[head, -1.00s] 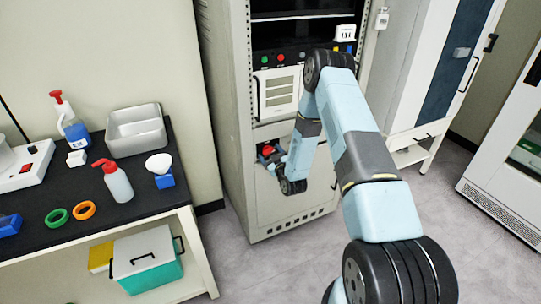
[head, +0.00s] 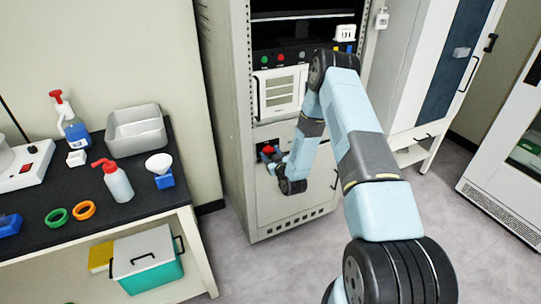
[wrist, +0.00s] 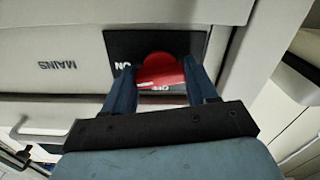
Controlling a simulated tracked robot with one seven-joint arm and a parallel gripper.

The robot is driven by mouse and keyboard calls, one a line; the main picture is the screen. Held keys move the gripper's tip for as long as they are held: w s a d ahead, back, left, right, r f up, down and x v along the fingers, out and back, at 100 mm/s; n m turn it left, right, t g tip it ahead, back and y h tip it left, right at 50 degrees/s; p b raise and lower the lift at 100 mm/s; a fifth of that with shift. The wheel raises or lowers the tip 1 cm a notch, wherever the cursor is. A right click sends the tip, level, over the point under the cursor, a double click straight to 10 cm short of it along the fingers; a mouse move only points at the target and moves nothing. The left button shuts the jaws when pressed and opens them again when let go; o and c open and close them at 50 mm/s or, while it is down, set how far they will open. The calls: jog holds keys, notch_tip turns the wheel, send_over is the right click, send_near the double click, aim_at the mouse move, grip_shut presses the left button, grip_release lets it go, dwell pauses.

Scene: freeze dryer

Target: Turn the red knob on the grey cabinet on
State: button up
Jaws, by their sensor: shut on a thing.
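The grey cabinet (head: 233,120) stands upright behind my arm. Its red knob (head: 268,150) is on the lower front, at the left, and is partly hidden by my gripper (head: 273,156). In the wrist view the red knob (wrist: 160,72) sits on a black plate (wrist: 117,45) between my two fingers, which are shut on its sides. The view is upside down; the label ON shows left of the knob and OFF, partly covered, just below it. The red grip lies roughly sideways, slightly tilted.
The word MAINS (wrist: 57,65) is on the panel beside the plate. A black bench (head: 30,210) with bottles, a metal tray (head: 137,130) and tape rings stands at the left. A white cabinet (head: 410,75) stands to the right. The floor between is clear.

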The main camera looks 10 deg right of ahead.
jog(key=shift+m, duration=1.2)
jog(key=o, duration=1.1)
jog(key=shift+c, duration=0.2)
jog(key=shift+s, duration=0.1)
jog(key=v, duration=1.3)
jog(key=shift+s, duration=0.25)
jog(key=shift+w+d, duration=0.1)
